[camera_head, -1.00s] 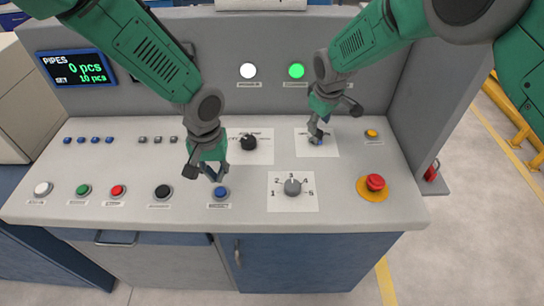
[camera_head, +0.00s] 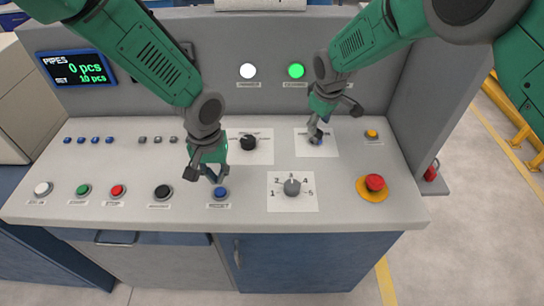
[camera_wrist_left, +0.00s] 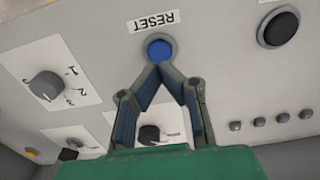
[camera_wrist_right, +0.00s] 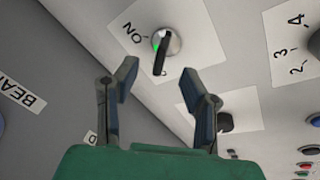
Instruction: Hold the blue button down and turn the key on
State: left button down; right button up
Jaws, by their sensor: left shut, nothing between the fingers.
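The blue button (camera_head: 221,193), labelled RESET, is at the front of the panel; it also shows in the left wrist view (camera_wrist_left: 160,49). My left gripper (camera_head: 214,178) is shut and empty, its fingertips (camera_wrist_left: 160,68) meeting right by the button. I cannot tell whether they touch it or whether it is pressed. The key (camera_wrist_right: 161,54) is a black lever in a round silver switch on a white plate, pointing away from the ON mark. My right gripper (camera_wrist_right: 165,85) is open and empty, with the key ahead between its fingers; in the head view it is over the key plate (camera_head: 325,149).
A black knob (camera_head: 248,143) lies between the arms, and a numbered selector (camera_head: 292,187) sits in front. A red emergency button (camera_head: 375,183) is at the right. Several buttons line the left side. White (camera_head: 247,71) and green (camera_head: 296,71) lamps are lit on the back wall.

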aim_at(219, 192)
dwell(0.5)
pick_arm(q)
jog(key=shift+f, duration=2.25)
jog(key=shift+s+f, duration=0.15)
jog(key=shift+f, duration=0.05)
pick_arm(e)
jog(key=shift+x, duration=2.45)
jog(key=shift+s, duration=0.1)
jog(key=shift+r, duration=0.1)
grip_shut()
